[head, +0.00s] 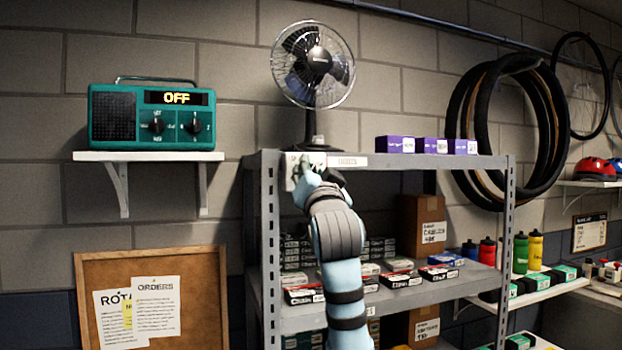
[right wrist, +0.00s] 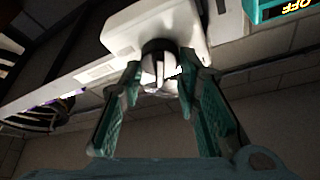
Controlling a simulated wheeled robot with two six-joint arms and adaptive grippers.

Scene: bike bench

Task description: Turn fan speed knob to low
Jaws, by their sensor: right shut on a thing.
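The desk fan (head: 313,65) stands on top of the grey shelf unit, its cage and dark stem upright. Its pale base (head: 290,167) sits at the shelf's left end, partly covered by my right gripper (head: 306,174). In the right wrist view, the pale fan base (right wrist: 185,22) carries a round dark-and-light knob (right wrist: 158,58). My right gripper (right wrist: 160,74) is shut on this knob, with one green finger on each side. The knob's pointer setting and any speed marks cannot be read. My left gripper is in neither view.
A teal radio (head: 150,117) showing "OFF" stands on a small white wall shelf (head: 150,156) at left. Purple boxes (head: 427,145) sit on the shelf unit's top right. Boxes (head: 402,280) fill the lower shelf. Tyres (head: 515,130) hang at right.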

